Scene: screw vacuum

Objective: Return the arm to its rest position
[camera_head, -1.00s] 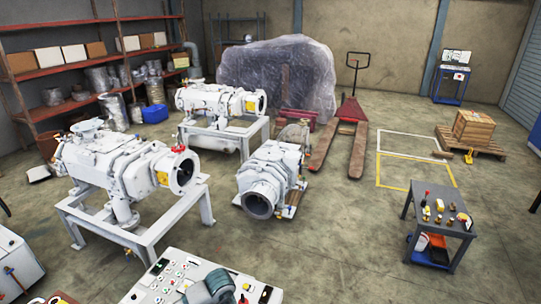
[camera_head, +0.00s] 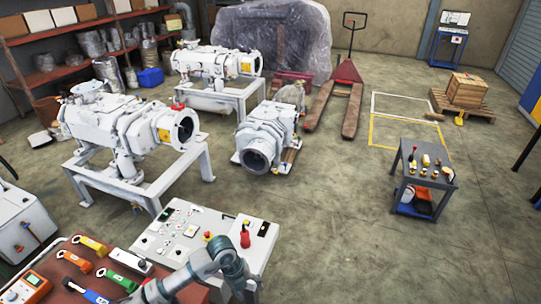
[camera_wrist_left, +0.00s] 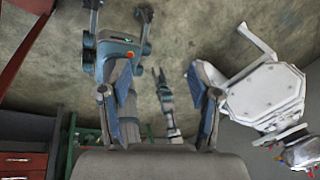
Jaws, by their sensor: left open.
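My left arm (camera_head: 215,262) comes in at the bottom of the head view and bends over the front of the white control console (camera_head: 190,235). Its gripper end runs down to the bottom edge there, and its fingers cannot be made out. In the left wrist view my left gripper (camera_wrist_left: 160,92) is open. Its two fingers stand wide apart with nothing held between them. Behind them are the concrete floor and jointed grey and blue robot parts.
A red-topped bench (camera_head: 110,270) with several hand tools is at the lower left, beside the console. White vacuum pumps (camera_head: 130,130) on frames stand behind. A small grey tool table (camera_head: 425,165) stands at the right. Open floor (camera_head: 350,240) lies between.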

